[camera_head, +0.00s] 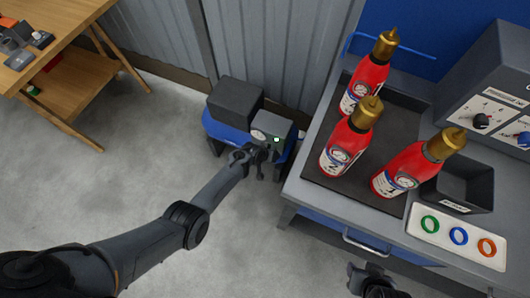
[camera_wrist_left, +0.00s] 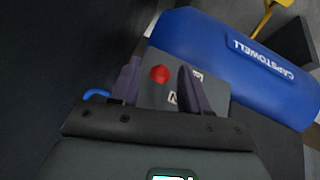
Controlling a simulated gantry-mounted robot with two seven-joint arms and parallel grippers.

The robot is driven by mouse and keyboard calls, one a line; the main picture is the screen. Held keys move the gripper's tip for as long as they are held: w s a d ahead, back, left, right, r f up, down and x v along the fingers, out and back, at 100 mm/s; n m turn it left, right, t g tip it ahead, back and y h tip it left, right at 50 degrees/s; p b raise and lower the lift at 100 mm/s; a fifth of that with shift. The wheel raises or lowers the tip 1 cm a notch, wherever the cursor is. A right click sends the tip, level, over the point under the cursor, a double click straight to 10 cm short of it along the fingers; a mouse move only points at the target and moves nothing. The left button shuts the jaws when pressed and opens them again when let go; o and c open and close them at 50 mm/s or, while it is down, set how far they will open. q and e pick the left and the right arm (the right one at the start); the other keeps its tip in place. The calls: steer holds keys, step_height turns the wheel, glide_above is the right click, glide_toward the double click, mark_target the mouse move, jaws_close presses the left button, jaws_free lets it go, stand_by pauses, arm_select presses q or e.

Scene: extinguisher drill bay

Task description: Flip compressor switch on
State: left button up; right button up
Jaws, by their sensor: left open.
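The compressor (camera_head: 224,131) stands on the floor against the wall, with a blue tank and a dark motor block (camera_head: 236,101). Its grey control box (camera_head: 277,126) carries a gauge and a small lit green spot. My left gripper (camera_head: 258,163) is at the front of this box. In the left wrist view, my open fingers (camera_wrist_left: 158,88) straddle a grey panel (camera_wrist_left: 215,92) with a red round part (camera_wrist_left: 160,73) and partly hidden lettering. Contact cannot be told. The blue tank (camera_wrist_left: 235,62) reads CAPSTOWELL. My right gripper (camera_head: 372,281) is at the bottom edge, its jaws unclear.
The grey workbench (camera_head: 299,191) stands close right of the compressor, carrying several red extinguishers (camera_head: 343,146), a black bin (camera_head: 459,183) and a plate with coloured rings (camera_head: 459,236). A wooden table (camera_head: 62,36) is at the upper left. The floor between is clear.

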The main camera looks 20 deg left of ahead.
arm_select(q)
steer(key=p+v, duration=0.5)
steer(key=v, duration=0.4)
